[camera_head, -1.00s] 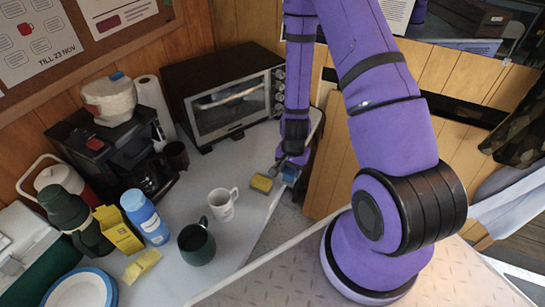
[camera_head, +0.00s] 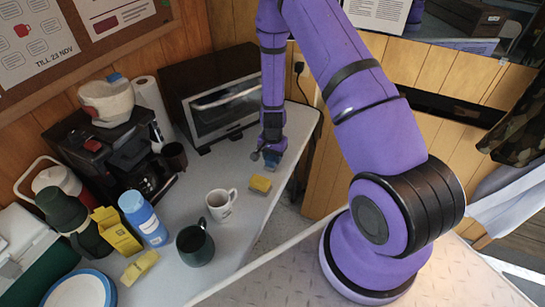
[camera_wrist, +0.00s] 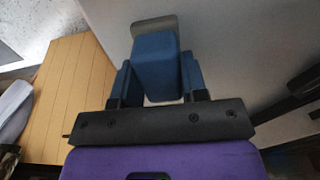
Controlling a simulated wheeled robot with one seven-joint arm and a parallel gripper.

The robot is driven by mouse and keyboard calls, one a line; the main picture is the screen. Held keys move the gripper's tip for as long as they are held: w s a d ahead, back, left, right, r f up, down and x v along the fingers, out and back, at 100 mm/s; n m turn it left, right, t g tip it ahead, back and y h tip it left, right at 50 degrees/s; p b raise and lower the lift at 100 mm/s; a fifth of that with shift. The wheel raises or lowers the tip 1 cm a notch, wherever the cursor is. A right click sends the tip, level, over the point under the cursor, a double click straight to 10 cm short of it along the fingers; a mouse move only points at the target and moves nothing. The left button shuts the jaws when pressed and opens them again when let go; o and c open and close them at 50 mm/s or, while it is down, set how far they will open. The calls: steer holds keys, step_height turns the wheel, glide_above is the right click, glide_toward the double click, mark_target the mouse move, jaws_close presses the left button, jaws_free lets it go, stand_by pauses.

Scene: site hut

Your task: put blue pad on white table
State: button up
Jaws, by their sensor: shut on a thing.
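My gripper (camera_head: 271,154) is shut on the blue pad (camera_wrist: 156,66), which sits between the two fingers in the wrist view. A grey edge shows at the pad's far end. In the head view the pad is small and partly hidden by the fingers. The gripper points down over the right part of the white table (camera_head: 232,248), near its edge and behind a yellow pad (camera_head: 260,184). I cannot tell whether the blue pad touches the tabletop.
A toaster oven (camera_head: 222,108) stands to the left of the gripper. A white mug (camera_head: 221,204), a dark green mug (camera_head: 195,244), a blue bottle (camera_head: 146,219) and a coffee maker (camera_head: 120,155) stand further left. Some bare tabletop lies around the yellow pad.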

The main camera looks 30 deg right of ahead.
steer(key=shift+f, duration=0.2)
steer(key=o, duration=0.8)
